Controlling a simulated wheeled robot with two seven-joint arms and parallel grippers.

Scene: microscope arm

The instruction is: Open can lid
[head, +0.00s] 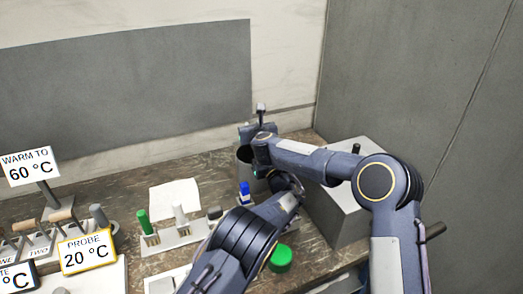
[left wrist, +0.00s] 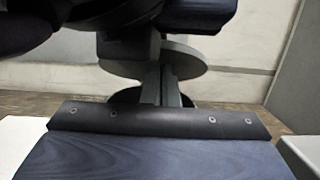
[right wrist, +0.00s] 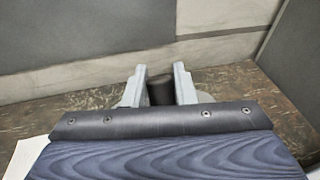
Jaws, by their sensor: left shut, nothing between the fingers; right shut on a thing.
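My right gripper (right wrist: 158,88) is shut on the black knob (right wrist: 161,91) of the can lid, one grey finger on each side. A light grey edge of the round lid (right wrist: 206,98) shows beside the fingers. In the left wrist view the grey lid (left wrist: 193,60) is held above a dark round shape (left wrist: 124,97), which looks like the can's mouth, with a gap between them. In the head view the dark grey can (head: 243,155) stands by the back wall, partly hidden by my right arm. My left gripper (left wrist: 162,87) is shut and empty in front of the can.
A grey box (head: 340,205) stands at the right under my right arm. A blue-capped bottle (head: 245,193), a green round lid (head: 280,258), a white cloth (head: 175,198) and a tube rack (head: 178,237) lie nearby. My two arms are close together.

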